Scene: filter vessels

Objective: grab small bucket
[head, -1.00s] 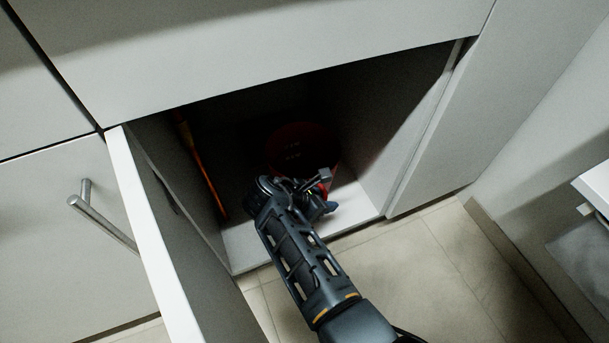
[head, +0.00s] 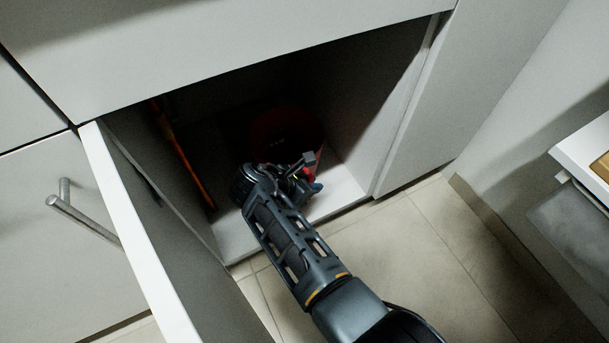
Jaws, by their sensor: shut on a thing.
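The small bucket (head: 285,132) is dark red and stands in shadow inside the open cabinet, toward the back. Its lower front is hidden behind my gripper and wrist. My gripper (head: 309,172) reaches in over the cabinet floor to the bucket's near side and is shut on a part of it. The exact contact is hidden by the wrist, and I cannot tell whether the bucket is lifted off the floor.
An orange stick-like thing (head: 182,155) leans along the cabinet's left wall. The open cabinet door (head: 140,230) stands left of my arm. The cabinet's right wall (head: 375,110) is close on the right. Bare tiled floor (head: 440,260) lies in front.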

